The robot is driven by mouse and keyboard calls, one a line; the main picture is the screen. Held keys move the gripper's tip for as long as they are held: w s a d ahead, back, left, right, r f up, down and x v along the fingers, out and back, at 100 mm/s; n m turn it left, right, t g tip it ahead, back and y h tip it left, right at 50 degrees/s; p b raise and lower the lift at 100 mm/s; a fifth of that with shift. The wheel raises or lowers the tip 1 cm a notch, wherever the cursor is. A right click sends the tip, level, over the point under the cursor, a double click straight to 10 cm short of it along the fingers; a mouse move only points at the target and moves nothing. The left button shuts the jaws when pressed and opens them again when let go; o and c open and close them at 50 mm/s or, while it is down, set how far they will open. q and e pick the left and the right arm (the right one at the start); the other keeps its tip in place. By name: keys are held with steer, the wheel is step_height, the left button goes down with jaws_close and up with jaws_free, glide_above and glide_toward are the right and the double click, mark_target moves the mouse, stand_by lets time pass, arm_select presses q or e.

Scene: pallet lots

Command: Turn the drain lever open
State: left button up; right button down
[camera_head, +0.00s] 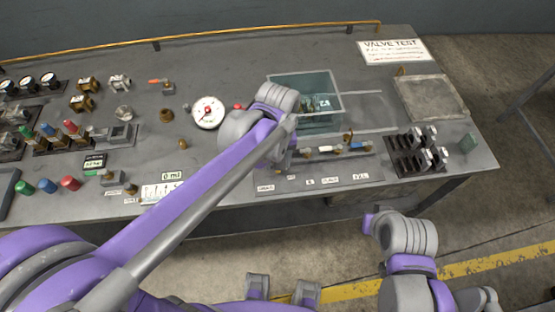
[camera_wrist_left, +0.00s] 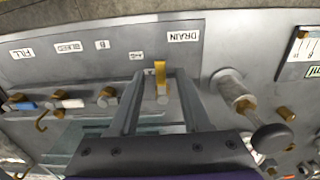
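The lever (camera_wrist_left: 161,78) near the DRAIN label (camera_wrist_left: 184,36) has a yellow end and a pale body in the left wrist view. My left gripper (camera_wrist_left: 160,88) is open, with one finger on each side of this lever and visible gaps. Contact with it cannot be made out. In the head view my left arm covers the drain lever and hides my left fingertips. My right arm shows at lower right in the head view; its fingers cannot be seen.
Several other levers, including a blue one (camera_wrist_left: 24,105), stand in a row beside it. A dark-knobbed handle (camera_wrist_left: 270,138) is close on the right in the wrist view. A clear tank (camera_head: 328,88), round gauge (camera_head: 207,112) and dark rack (camera_head: 405,163) stand on the bench (camera_head: 225,70).

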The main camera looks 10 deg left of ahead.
arm_select(q)
steer(key=shift+r, duration=0.1)
step_height(320, 180, up, 11)
steer(key=shift+p, duration=0.4)
steer(key=shift+a+f, duration=0.15)
steer(key=shift+f, duration=0.1)
stand_by(0.3)
steer(key=s+a+f+m+t, duration=0.3)
steer(key=s+a+f+t, duration=0.2)
steer(key=s+a+f, duration=0.5)
steer(key=shift+s+a+f, duration=0.35)
steer(key=shift+s+a, duration=0.05)
steer(key=shift+a, duration=0.4)
